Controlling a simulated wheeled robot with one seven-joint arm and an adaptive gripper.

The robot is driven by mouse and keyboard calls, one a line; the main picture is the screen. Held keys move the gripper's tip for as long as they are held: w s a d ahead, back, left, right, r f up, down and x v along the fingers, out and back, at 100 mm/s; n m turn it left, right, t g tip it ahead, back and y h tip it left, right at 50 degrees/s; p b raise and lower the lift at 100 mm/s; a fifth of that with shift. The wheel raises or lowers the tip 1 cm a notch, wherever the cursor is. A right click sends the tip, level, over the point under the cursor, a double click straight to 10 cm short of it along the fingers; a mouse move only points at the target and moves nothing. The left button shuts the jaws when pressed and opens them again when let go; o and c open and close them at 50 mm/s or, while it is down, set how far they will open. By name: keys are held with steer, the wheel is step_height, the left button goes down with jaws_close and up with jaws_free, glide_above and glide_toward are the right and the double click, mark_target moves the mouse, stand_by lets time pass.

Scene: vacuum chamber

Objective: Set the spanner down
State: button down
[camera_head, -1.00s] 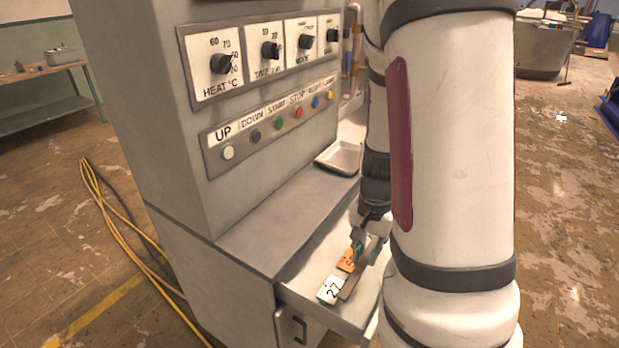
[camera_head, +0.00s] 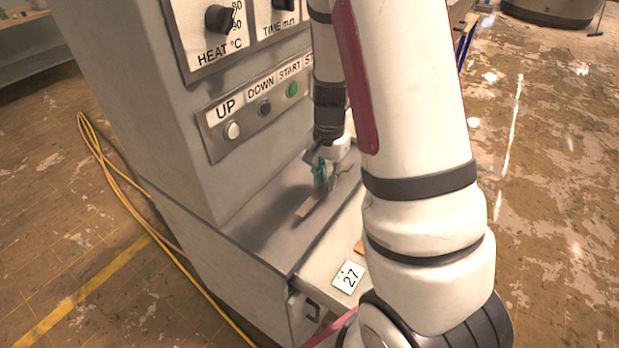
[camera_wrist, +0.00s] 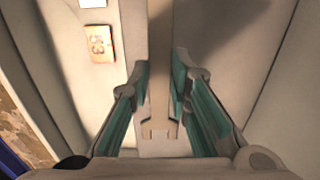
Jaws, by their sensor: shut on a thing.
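My gripper (camera_head: 322,180) is shut on the spanner (camera_head: 308,207), a flat grey-brown bar. In the head view the spanner is over the grey ledge (camera_head: 262,212) under the button panel. Whether it touches the ledge is unclear. In the wrist view the spanner (camera_wrist: 160,50) runs between the teal-lined fingers (camera_wrist: 161,75), with its forked end (camera_wrist: 160,130) towards the camera. Its far end is cut off by the top edge of that view.
The control cabinet (camera_head: 130,100) rises behind the ledge. Yellow cables (camera_head: 125,200) lie on the floor at left.

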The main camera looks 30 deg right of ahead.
glide_above(308, 189)
steer(key=shift+a+f, duration=0.1)
steer(key=shift+f, duration=0.15)
steer(key=shift+f+p, duration=0.4)
steer(key=shift+f, duration=1.35)
steer(key=shift+f, duration=0.2)
steer(key=c, duration=1.5)
jaws_free()
steer(key=shift+c, duration=0.2)
steer(key=shift+o, duration=0.3)
steer(key=shift+r, duration=0.15)
step_height(308, 189, up, 12)
steer(key=s+a+r+n+t+y, duration=0.1)
steer(key=s+a+r+n, duration=0.3)
steer(key=r, duration=0.3)
steer(key=s+a+r+n+t, duration=0.2)
steer(key=s+a+r+n, duration=0.1)
steer(key=s+a+r, duration=0.3)
steer(key=s+a+r+n+t, duration=0.1)
steer(key=s+r+n, duration=0.2)
steer(key=s, duration=0.2)
steer(key=s+a+r+n+t+h, duration=0.1)
steer(key=s+a+r+n, duration=0.1)
steer(key=s, duration=0.3)
steer(key=shift+s+a+r+n+b, duration=0.2)
steer(key=shift+s+r+n+b, duration=0.3)
steer(key=shift+n, duration=0.3)
